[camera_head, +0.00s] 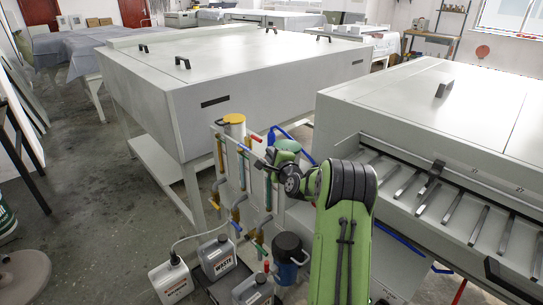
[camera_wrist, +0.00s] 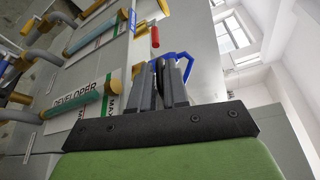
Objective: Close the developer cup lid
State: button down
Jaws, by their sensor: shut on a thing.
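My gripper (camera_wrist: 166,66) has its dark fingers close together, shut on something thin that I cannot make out. A bent blue tube or bar (camera_wrist: 184,62) shows just behind the fingertips. In the head view my gripper reaches left to the upright pipe panel, with its fingertips hard to make out. A white cup-like cylinder with a yellow top (camera_head: 235,119) stands at the upper left of the panel. I cannot tell whether that top is the developer cup lid. A green tube over a DEVELOPER label (camera_wrist: 78,104) runs left of my gripper in the wrist view.
A red-tipped handle (camera_wrist: 155,37) is close to my fingertips. Several pipes and valves fill the panel. White jugs (camera_head: 218,257), one marked WASTE, and a dark filter housing (camera_head: 288,256) stand below. Large grey machines flank the panel (camera_head: 222,90) (camera_head: 435,115). Open floor lies left.

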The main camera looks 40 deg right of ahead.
jog(key=c, duration=1.2)
grip_release()
jog(key=shift+s+d+f, duration=0.1)
jog(key=shift+d, duration=0.25)
jog(key=shift+a, duration=0.1)
jog(key=v, duration=1.5)
jog(key=shift+s+a, duration=0.2)
jog(key=shift+s, duration=0.1)
